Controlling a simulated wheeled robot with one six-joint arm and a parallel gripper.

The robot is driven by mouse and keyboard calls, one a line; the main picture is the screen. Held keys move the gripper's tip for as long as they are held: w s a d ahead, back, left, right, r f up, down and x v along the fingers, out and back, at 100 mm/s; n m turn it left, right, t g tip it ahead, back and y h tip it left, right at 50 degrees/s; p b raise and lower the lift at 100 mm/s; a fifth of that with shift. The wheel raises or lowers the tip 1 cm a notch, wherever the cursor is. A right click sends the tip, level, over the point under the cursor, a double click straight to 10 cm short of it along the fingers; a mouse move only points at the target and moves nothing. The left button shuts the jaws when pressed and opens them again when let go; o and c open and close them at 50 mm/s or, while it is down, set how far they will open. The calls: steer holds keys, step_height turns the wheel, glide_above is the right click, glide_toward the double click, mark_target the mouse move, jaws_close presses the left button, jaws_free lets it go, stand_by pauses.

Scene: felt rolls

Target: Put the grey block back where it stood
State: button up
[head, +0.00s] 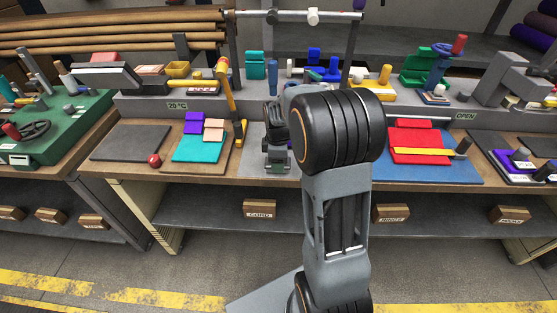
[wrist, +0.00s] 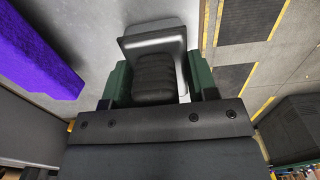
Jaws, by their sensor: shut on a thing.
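My gripper (head: 277,160) is low over the bench's front middle, at a light grey patch (head: 253,168) between the teal and blue mats. In the wrist view its green fingers (wrist: 155,88) are shut on a dark grey, ribbed thing (wrist: 155,78), which I take for the grey block. A paler grey, flared shape (wrist: 155,42) shows beyond it. In the head view the held thing is too small to make out well. I cannot tell whether it touches the bench.
The teal mat (head: 193,153) with purple (head: 193,122) and pink blocks is left of my gripper. A yellow-handled hammer (head: 229,95) leans close by. A red ball (head: 154,160) lies by a bare dark mat (head: 128,144). The blue mat (head: 440,170) bears red and yellow pieces.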

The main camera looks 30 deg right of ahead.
steer(key=shift+f, duration=0.1)
steer(key=o, duration=1.3)
step_height(320, 180, up, 14)
steer(key=shift+f+p, duration=0.15)
steer(key=shift+p, duration=0.3)
